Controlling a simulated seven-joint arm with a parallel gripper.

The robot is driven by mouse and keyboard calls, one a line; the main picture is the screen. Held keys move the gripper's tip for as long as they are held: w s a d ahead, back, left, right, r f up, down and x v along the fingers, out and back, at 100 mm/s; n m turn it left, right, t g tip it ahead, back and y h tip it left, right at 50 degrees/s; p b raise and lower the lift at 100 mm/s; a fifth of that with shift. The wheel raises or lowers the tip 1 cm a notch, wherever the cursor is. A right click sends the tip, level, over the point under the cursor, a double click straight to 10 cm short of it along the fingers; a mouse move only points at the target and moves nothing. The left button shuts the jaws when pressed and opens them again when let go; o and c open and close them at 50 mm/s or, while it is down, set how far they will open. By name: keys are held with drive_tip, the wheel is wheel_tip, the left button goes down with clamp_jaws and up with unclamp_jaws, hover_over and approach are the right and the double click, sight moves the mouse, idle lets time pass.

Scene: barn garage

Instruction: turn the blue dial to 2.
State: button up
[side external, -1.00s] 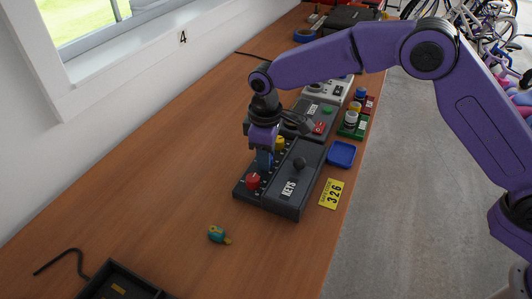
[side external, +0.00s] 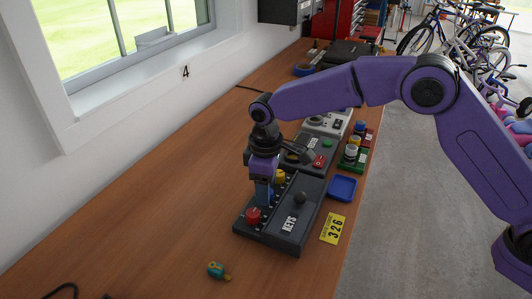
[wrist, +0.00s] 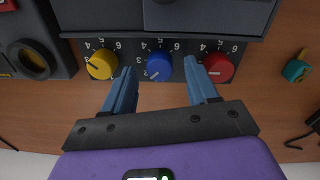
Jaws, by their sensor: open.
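The blue dial (wrist: 159,66) shows in the wrist view between a yellow dial (wrist: 101,64) and a red dial (wrist: 215,67) on a dark box. Its white mark points to the lower left; the number there is hard to read, and a 3 shows at its left. My gripper (wrist: 160,70) is open, with one blue finger on each side of the blue dial; contact is not clear. In the side view my gripper (side external: 264,198) is over the dial row of the dark box (side external: 288,238), behind the red dial, and hides the blue dial.
A blue tray (side external: 343,188), a yellow 326 card (side external: 333,228) and a small teal-yellow object (side external: 217,270) lie around the box. Other panels (side external: 318,148) and bottles (side external: 351,152) stand behind it. The bench is clear on the left.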

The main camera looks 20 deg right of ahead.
wheel_tip(320, 180, up, 16)
drive_tip(key=shift+s+a+r, duration=0.15)
drive_tip(key=shift+s, duration=0.1)
idle(0.6)
drive_tip(key=s+d+f, duration=0.4)
drive_tip(key=s+d, duration=1.1)
drive_tip(key=s, duration=0.1)
drive_tip(key=s+d+f+n, duration=0.1)
drive_tip(key=s+d+f, duration=0.3)
drive_tip(key=s+d, duration=1.1)
drive_tip(key=shift+s+f+y, duration=0.2)
drive_tip(key=shift+s+y, duration=0.1)
drive_tip(key=shift+s, duration=0.65)
